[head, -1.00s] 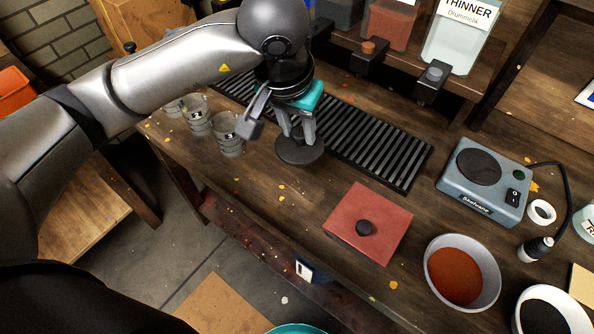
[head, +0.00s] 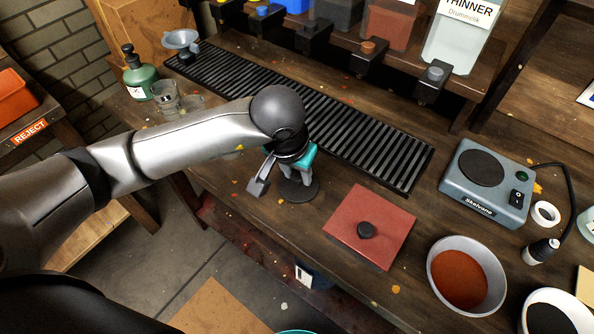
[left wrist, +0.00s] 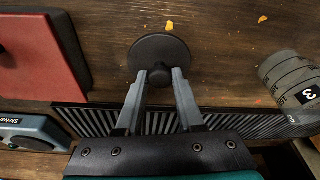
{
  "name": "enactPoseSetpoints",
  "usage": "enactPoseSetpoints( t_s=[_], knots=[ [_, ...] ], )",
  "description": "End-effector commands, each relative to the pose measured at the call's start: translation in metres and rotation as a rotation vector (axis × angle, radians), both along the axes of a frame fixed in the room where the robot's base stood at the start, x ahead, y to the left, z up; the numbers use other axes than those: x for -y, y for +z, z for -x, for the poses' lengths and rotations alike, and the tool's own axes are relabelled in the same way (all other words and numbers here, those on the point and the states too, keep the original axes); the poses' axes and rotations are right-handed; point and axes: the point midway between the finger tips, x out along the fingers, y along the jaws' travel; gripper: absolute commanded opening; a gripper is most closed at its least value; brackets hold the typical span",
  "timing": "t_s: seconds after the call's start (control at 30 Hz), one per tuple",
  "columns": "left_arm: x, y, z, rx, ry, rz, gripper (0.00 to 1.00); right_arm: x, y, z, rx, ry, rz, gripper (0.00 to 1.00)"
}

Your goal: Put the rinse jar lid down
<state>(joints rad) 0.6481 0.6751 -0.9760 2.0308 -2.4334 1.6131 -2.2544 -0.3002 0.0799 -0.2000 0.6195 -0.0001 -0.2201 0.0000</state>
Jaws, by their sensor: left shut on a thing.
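The rinse jar lid is a dark, flat round disc (head: 302,193) with a central knob, near the front edge of the wooden bench in the head view. In the left wrist view the lid (left wrist: 160,50) shows whole, with the fingers at its knob. My left gripper (head: 297,182) is shut on the knob, pointing down. The lid is level and close to the bench top; I cannot tell whether it touches. My right gripper is not in view.
A red square slab (head: 370,225) with a dark knob lies right of the lid. A black ribbed rack (head: 350,135) runs behind it. Glass jars (head: 165,97) stand to the left. A bowl of rust-red powder (head: 464,278) and a blue-grey device (head: 485,180) stand to the right.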

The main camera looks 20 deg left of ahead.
Motion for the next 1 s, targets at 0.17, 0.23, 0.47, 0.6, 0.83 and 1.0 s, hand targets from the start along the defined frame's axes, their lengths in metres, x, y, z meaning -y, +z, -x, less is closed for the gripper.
enactPoseSetpoints(
  t_s=[0.17, 0.23, 0.47, 0.6, 0.83, 1.0],
  knots=[
    [0.000, -0.004, 0.000, 0.001, 0.000, 0.000, 0.00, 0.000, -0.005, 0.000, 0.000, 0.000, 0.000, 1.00],
    [0.000, -0.003, 0.000, 0.000, 0.000, 0.000, 0.42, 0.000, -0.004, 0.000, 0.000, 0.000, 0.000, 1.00],
    [0.000, -0.002, 0.000, 0.000, 0.000, 0.000, 0.66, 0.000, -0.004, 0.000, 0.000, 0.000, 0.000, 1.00],
    [0.000, -0.002, 0.000, 0.000, 0.000, 0.000, 0.66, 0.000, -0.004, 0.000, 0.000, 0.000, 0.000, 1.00],
    [0.000, 0.003, 0.000, -0.001, 0.001, 0.000, 0.66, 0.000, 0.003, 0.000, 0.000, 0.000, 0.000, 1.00],
    [-0.002, 0.035, 0.007, 0.007, -0.003, -0.001, 0.66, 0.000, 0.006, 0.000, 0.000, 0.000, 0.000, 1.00]
  ],
)
